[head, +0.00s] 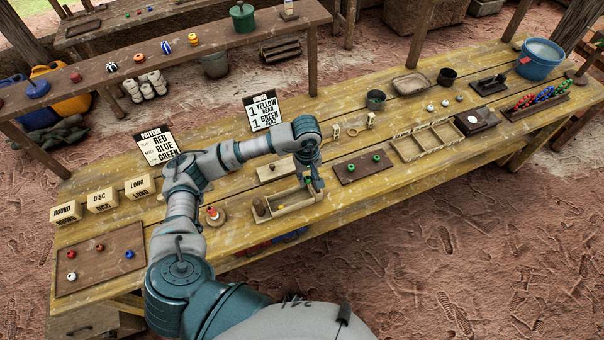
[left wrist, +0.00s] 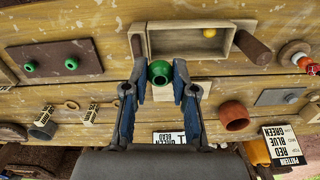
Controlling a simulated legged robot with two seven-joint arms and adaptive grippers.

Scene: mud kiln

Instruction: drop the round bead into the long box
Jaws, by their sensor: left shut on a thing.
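My left gripper (head: 314,184) is shut on a round green bead, at the right end of a small open wooden tray (head: 292,208). In the left wrist view the green bead (left wrist: 159,73) sits between the fingertips (left wrist: 159,84), overlapping the edge of the tray (left wrist: 190,26); its height above the tray is unclear. A yellow bead (left wrist: 209,33) lies inside that tray. A wooden box marked LONG (head: 139,187) stands at the left of the table, away from the gripper, beside boxes marked DISC (head: 102,200) and ROUND (head: 66,213). My right gripper is not in view.
A brown board (head: 362,168) with two green beads lies right of the tray. A red-topped piece (head: 213,213) stands left of it. A brown board (head: 100,260) with several beads is at front left. Two cards (head: 157,147) (head: 263,112) stand behind my arm.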

